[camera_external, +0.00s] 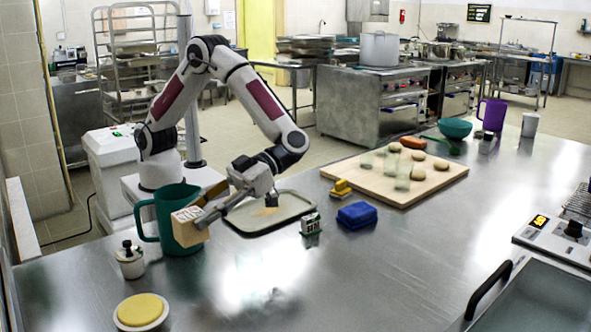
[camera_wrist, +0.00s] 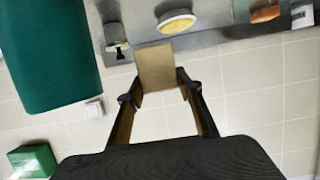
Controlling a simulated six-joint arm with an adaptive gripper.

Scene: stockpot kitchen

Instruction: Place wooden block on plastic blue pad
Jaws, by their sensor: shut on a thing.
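My gripper (camera_external: 207,214) is shut on a light wooden block (camera_external: 188,227), which has dark print on one face in the external view. In the wrist view the block (camera_wrist: 156,66) sits between the fingertips (camera_wrist: 155,90). In the external view it appears in front of a teal pitcher, above the counter's left part. The blue pad (camera_external: 357,215) lies on the metal counter to the right of the gripper, with nothing on it. I cannot make out the blue pad in the wrist view.
The teal pitcher (camera_external: 175,205) stands close to the block; it also fills the wrist view's upper left (camera_wrist: 48,50). A wooden board (camera_external: 440,180) is behind the pad.

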